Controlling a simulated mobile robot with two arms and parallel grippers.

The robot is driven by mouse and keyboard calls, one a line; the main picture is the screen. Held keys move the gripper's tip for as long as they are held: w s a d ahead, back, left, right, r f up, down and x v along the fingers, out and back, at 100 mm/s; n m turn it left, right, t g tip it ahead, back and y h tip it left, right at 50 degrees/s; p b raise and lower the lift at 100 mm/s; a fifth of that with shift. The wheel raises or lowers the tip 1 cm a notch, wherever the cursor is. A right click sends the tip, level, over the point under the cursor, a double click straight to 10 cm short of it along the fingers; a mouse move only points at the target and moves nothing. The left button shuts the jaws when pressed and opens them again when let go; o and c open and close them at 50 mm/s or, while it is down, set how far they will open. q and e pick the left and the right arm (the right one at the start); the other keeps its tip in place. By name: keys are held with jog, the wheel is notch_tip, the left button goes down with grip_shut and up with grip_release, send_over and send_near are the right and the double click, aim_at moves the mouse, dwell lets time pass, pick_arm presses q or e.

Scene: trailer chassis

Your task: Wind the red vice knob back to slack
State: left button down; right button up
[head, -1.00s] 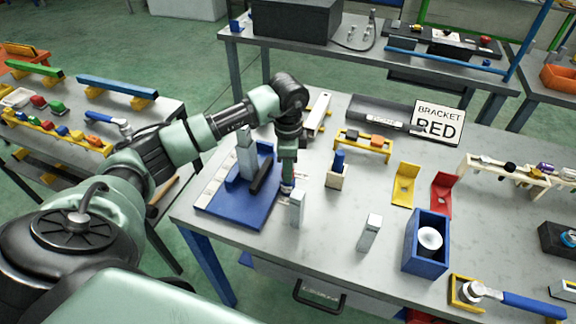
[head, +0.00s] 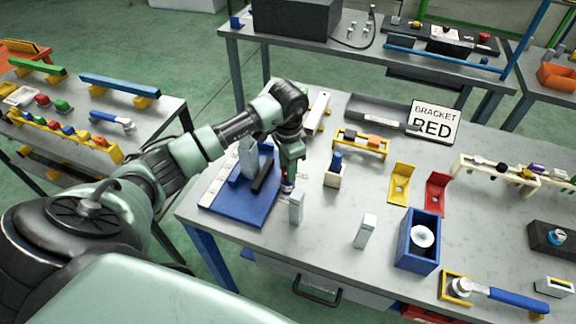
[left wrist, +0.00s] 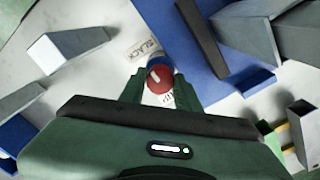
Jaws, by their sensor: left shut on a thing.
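The red vice knob (left wrist: 160,80) has a white line on its top. It sits on a blue collar at the edge of the blue vice base (head: 232,204). My left gripper (head: 288,186) reaches down to it from above. In the left wrist view the left gripper (left wrist: 159,88) has a green finger on each side of the knob and is shut on it. A white label (left wrist: 148,51) reading SLACK lies beside the knob, and a second label is partly hidden by a finger. The vice's grey block (head: 247,160) and dark bar (head: 262,175) stand behind. My right gripper is not in view.
Two upright grey blocks (head: 296,207) (head: 365,231) stand in front of the vice. A blue box (head: 420,245) and yellow and red brackets (head: 400,184) (head: 437,192) are further right.

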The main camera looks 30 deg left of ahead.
pick_arm(q)
jog(key=c, duration=1)
grip_release()
notch_tip(320, 180, up, 7)
jog(key=shift+w+f+b, duration=0.1)
jog(key=shift+b, duration=0.75)
jog(key=shift+r, duration=0.55)
jog(key=shift+f, duration=0.1)
